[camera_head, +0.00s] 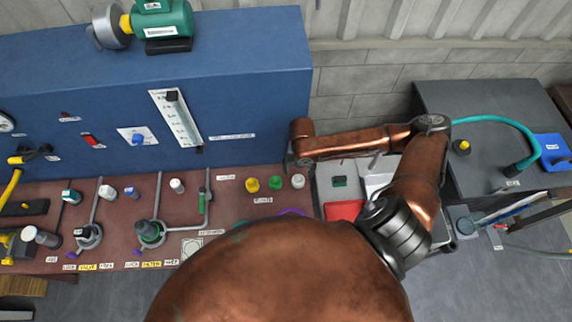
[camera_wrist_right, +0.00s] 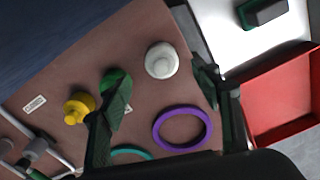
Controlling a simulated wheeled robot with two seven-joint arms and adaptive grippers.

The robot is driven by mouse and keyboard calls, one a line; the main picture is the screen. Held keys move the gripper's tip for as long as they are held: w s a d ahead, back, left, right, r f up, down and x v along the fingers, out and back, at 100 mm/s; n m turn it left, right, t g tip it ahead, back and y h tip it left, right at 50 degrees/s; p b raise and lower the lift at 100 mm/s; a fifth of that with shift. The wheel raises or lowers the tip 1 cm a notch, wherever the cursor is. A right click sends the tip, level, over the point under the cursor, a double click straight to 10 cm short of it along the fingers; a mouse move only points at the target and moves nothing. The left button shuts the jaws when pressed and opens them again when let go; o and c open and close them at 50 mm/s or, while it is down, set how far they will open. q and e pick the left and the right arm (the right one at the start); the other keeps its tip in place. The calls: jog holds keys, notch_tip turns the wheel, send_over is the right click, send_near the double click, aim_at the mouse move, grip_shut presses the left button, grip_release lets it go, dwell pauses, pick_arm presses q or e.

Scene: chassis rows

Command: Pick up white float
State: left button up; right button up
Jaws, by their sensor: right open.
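The white float (camera_head: 298,181) stands at the right end of a row with a green float (camera_head: 275,183) and a yellow float (camera_head: 252,185) on the reddish-brown bench. In the right wrist view the white float (camera_wrist_right: 161,60) is a round knobbed piece, lying ahead between the fingers and apart from both. My right gripper (camera_wrist_right: 162,80) is open and empty. In the head view it shows small and dark (camera_head: 289,160), just above the white float. One finger partly covers the green float (camera_wrist_right: 113,79) in the wrist view. My left gripper is not in view.
A purple ring (camera_wrist_right: 182,129) and a teal ring (camera_wrist_right: 130,154) lie near the bench's front. A red tray (camera_head: 343,210) is to the right. The blue panel (camera_head: 240,90) rises behind the bench. My arm hides part of the bench front.

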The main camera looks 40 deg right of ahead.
aim_at(299, 177)
jog(key=shift+f, duration=0.55)
jog(key=shift+s+f, duration=0.35)
jog(key=shift+f, duration=0.05)
jog(key=shift+s+f, duration=0.2)
jog(key=shift+s, duration=0.15)
jog(key=f, duration=0.1)
jog(key=w+f, duration=0.1)
jog(key=f, duration=0.2)
jog(key=shift+w+f+p, duration=0.1)
jog(key=shift+w+p, duration=0.15)
jog(key=shift+p, duration=0.05)
jog(key=shift+s+d+f, duration=0.1)
jog(key=shift+s+f, duration=0.25)
jog(key=shift+f, duration=0.1)
jog(key=shift+w+f, duration=0.1)
jog(key=shift+w, duration=0.1)
jog(key=shift+c, duration=0.4)
jog(key=shift+s, duration=0.15)
jog(key=c, duration=1.1)
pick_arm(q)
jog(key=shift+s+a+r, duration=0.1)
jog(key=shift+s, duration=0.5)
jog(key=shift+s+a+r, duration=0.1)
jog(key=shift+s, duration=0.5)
